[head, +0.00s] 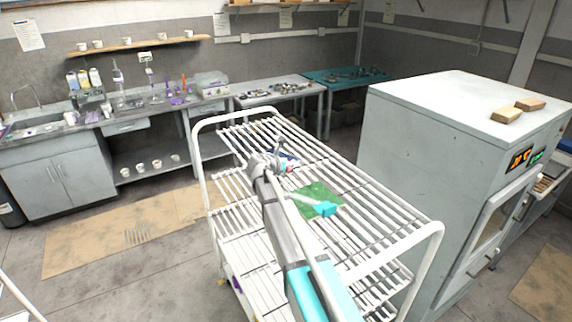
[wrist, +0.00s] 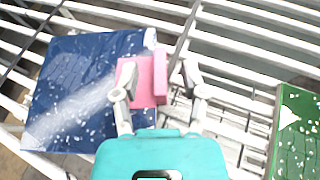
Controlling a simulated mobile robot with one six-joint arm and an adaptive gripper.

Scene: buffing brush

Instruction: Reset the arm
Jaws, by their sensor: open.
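My gripper (wrist: 157,76) is open, with its two fingers on either side of a pink block (wrist: 155,82) in the wrist view. The block rests at the right edge of a blue speckled panel (wrist: 75,90), which has a pale smear across it. I cannot tell whether the fingers touch the block. In the head view my arm reaches forward over the white slatted rack (head: 232,192). The blue panel (head: 282,153) shows just beyond my gripper there, partly hidden. A green panel (head: 312,191) lies to the right on the rack; its speckled edge also shows in the wrist view (wrist: 297,140).
A white rail (head: 203,165) rises at the rack's left end. A large grey cabinet (head: 420,150) with two tan blocks on top stands close on the right. Counters (head: 60,180) with bottles and cups line the back wall. Open floor lies left of the rack.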

